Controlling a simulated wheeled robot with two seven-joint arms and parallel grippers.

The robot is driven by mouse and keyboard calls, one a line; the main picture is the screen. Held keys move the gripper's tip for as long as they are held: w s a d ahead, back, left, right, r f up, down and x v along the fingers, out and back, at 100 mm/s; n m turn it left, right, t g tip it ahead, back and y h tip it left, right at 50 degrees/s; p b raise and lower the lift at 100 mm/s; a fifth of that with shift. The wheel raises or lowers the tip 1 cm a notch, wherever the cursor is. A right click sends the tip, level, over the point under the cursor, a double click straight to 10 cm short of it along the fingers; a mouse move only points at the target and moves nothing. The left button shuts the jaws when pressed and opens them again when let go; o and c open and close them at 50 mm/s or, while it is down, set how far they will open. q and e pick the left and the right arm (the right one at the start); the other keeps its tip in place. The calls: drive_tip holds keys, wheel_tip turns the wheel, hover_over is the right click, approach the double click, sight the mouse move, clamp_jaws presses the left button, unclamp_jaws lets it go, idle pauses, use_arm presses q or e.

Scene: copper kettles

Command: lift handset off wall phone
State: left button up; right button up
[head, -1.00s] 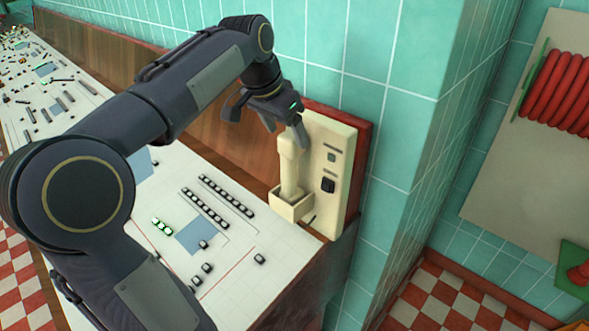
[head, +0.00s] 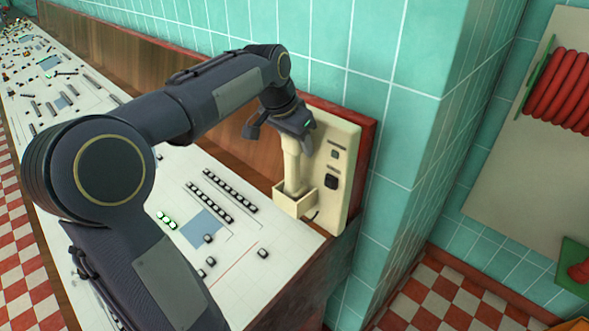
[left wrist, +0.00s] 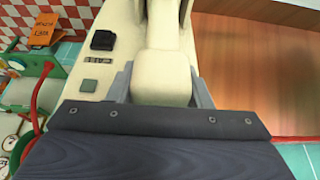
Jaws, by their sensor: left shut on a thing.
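The cream wall phone (head: 345,150) is mounted on a red backing at the right end of the console, in the head view. Its cream handset (head: 293,172) stands upright with its lower end in the box-shaped cradle (head: 294,203). My left gripper (head: 297,138) comes from above and is shut on the handset's upper end. In the left wrist view the handset's end (left wrist: 162,78) sits between the two grey fingers, and the phone's body shows beside it. The cradle is mostly hidden there. My right gripper is not in view.
The white console (head: 245,275) with rows of buttons runs along the wall below my left arm. A tiled wall corner (head: 400,150) stands just right of the phone. A red hose reel (head: 560,90) hangs farther right.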

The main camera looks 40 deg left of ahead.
use_arm(q)
drive_tip(key=c, duration=0.6)
drive_tip(key=shift+r, duration=0.15)
